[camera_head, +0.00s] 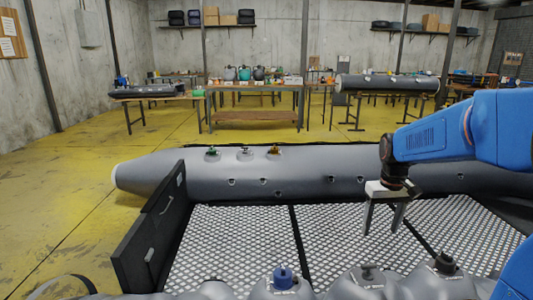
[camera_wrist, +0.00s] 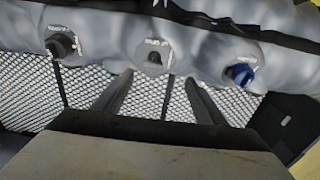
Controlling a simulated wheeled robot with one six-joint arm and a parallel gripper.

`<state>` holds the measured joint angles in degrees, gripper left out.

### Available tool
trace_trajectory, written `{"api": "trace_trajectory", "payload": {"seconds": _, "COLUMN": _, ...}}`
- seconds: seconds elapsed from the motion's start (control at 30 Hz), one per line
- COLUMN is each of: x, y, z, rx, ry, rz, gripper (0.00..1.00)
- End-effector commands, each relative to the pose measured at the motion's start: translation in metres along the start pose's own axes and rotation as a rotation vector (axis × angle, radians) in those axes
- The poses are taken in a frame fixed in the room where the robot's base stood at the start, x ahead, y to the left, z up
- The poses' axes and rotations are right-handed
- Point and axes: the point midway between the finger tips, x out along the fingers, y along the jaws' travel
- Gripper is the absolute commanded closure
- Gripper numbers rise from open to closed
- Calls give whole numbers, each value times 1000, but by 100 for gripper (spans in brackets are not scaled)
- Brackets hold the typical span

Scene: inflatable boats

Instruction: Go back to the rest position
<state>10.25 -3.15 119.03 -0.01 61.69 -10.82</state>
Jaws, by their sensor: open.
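My gripper (camera_head: 382,230) hangs over the mesh floor of the grey inflatable boat (camera_head: 330,172), between its far and near tubes. Its two fingers are apart with nothing between them; the wrist view also shows them spread (camera_wrist: 158,78). The near tube carries a blue valve (camera_head: 283,277), a grey valve (camera_head: 370,272) and a black valve (camera_head: 445,262). In the wrist view the black valve (camera_wrist: 62,45), grey valve (camera_wrist: 154,57) and blue valve (camera_wrist: 240,73) lie beyond the fingertips, apart from them.
The far tube carries a green valve (camera_head: 212,153), a grey one (camera_head: 245,153) and an orange-brown one (camera_head: 274,152). A dark transom board (camera_head: 150,225) stands at the boat's left end. A workbench (camera_head: 255,90) with objects stands behind. Yellow floor (camera_head: 60,200) is clear at left.

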Motion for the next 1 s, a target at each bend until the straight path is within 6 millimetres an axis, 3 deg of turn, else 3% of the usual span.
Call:
{"api": "trace_trajectory", "payload": {"seconds": 0.2, "x": -24, "y": -25, "z": 50, "rx": -1, "ry": 74, "rz": 10, "gripper": 34}}
{"api": "trace_trajectory", "payload": {"seconds": 0.5, "x": -41, "y": -52, "z": 118, "rx": 1, "ry": 171, "rz": 15, "gripper": 34}}
{"api": "trace_trajectory", "payload": {"seconds": 1.0, "x": -32, "y": -83, "z": 226, "rx": 5, "ry": 328, "rz": 3, "gripper": 34}}
